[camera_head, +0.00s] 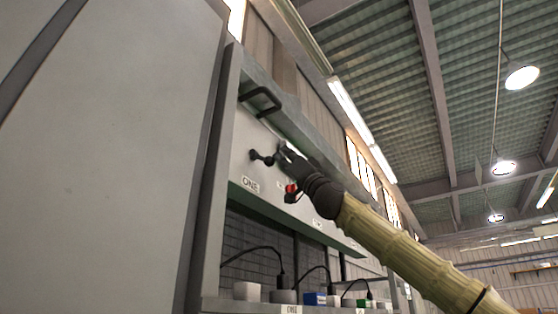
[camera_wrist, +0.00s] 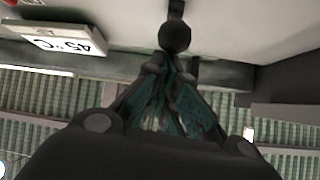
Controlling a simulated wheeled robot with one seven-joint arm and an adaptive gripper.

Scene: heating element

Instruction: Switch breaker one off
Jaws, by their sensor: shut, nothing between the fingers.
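The breaker one lever (camera_head: 262,157) is black with a round knob and sticks out from the grey panel above the label "ONE" (camera_head: 250,185). My gripper (camera_head: 284,152) is at the panel, just right of the knob. In the wrist view a black round knob (camera_wrist: 175,36) stands straight ahead of my gripper (camera_wrist: 172,62). The fingers are shut with nothing between them, and their tips look very close to the knob. I cannot tell whether they touch it. My gripper and arm hide part of the panel to the right.
A black bar handle (camera_head: 261,101) juts out above the lever. A red part (camera_head: 291,189) shows beside my wrist. A "45°C" display (camera_wrist: 65,40) is in the wrist view. Below is a shelf (camera_head: 255,305) with cables and small blocks. A large grey panel (camera_head: 110,150) stands left.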

